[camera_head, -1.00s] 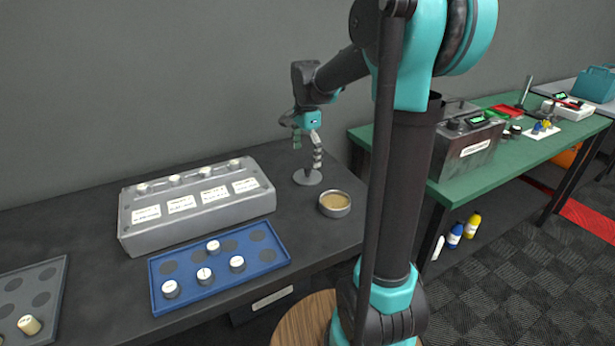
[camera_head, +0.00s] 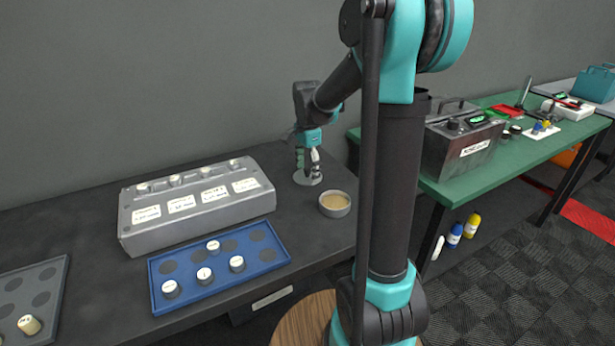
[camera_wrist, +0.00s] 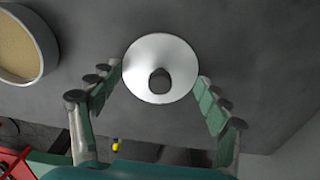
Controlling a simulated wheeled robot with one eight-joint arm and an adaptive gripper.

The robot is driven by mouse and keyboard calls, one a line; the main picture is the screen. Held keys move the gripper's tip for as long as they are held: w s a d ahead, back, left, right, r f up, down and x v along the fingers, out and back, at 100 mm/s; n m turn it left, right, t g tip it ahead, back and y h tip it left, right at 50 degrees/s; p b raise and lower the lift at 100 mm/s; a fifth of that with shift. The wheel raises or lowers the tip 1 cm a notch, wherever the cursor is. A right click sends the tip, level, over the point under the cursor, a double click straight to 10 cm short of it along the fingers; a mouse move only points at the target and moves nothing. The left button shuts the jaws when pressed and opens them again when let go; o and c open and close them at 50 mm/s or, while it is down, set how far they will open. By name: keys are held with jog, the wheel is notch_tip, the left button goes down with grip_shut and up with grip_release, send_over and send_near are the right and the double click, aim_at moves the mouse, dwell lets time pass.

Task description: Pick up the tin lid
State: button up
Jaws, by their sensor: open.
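The tin lid (camera_wrist: 161,52) is a pale grey disc with a dark round knob in its middle. In the head view the tin lid (camera_head: 300,179) lies on the dark bench, partly hidden by my gripper. My gripper (camera_head: 309,178) is open and points down over the lid. In the wrist view the fingers of my gripper (camera_wrist: 160,88) are spread to either side of the lid, with nothing between them but the lid's disc and knob beyond. I cannot tell whether the fingertips touch the lid or bench.
A round tin with tan contents (camera_head: 335,204) stands close to the right of the lid; it also shows in the wrist view (camera_wrist: 55,45). A grey labelled box (camera_head: 197,222) and a blue tray (camera_head: 185,300) with several small weights lie left. A green table (camera_head: 470,182) stands right.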

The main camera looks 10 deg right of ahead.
jog(key=shift+s, duration=0.1)
jog(key=c, duration=1.5)
grip_shut()
